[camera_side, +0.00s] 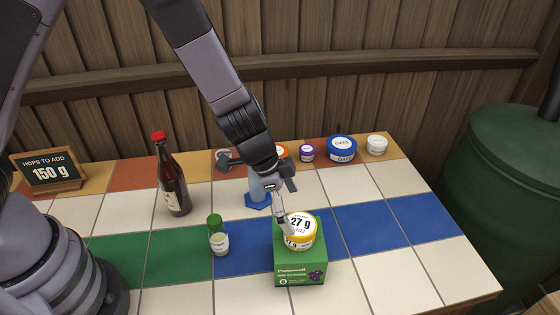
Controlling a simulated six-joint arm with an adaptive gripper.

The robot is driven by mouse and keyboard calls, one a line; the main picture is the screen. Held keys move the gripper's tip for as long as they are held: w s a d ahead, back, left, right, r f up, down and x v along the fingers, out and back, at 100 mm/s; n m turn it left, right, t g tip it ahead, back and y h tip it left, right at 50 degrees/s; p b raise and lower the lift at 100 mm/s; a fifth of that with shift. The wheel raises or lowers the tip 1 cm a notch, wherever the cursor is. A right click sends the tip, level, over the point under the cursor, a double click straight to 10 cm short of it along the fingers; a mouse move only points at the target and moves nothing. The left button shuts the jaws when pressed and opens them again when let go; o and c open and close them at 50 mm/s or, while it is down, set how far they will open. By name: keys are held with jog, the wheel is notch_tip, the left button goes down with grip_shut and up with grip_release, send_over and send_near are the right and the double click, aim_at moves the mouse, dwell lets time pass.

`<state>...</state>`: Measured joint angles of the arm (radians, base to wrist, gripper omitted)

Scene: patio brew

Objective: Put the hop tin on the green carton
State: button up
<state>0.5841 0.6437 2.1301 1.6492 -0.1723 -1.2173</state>
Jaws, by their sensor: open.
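The hop tin (300,232), round with a yellow side and a white lid marked 27 g, sits upright on top of the green carton (300,273). The carton stands on the tiled table, partly over the blue tile band. My gripper (281,218) is open at the upper left of the tin, with a fingertip close to the tin's rim. I cannot tell whether it touches the tin. The other finger is mostly hidden by my wrist.
A blue-based cylinder (258,198) stands behind my gripper. A small green-capped bottle (218,238) and a dark red-capped bottle (172,180) stand left. Several tins, including a blue one (342,149), line the back. A sign (48,170) reads 150 g. Tiles right of the carton are clear.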

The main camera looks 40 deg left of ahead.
jog(key=w+a+r+n+t, duration=0.15)
jog(key=a+r, duration=0.25)
jog(key=r, duration=0.4)
jog(key=w+a+r+n+t, duration=0.1)
jog(key=w+a+r+t, duration=0.2)
jog(key=r, duration=0.5)
jog(key=s+a+r+n+t+y, duration=0.25)
jog(key=a+r, duration=0.25)
jog(key=a, duration=0.3)
jog(key=s+a+r+n+t+y, duration=0.1)
jog(key=a+r+n+y, duration=0.3)
jog(key=a, duration=0.5)
jog(key=s+a+r+n+g, duration=0.25)
jog(key=s+a, duration=0.35)
jog(key=s, duration=0.3)
jog(key=s+d+f+g+h, duration=0.2)
jog(key=s+d, duration=0.1)
jog(key=s, duration=0.8)
jog(key=shift+s, duration=0.2)
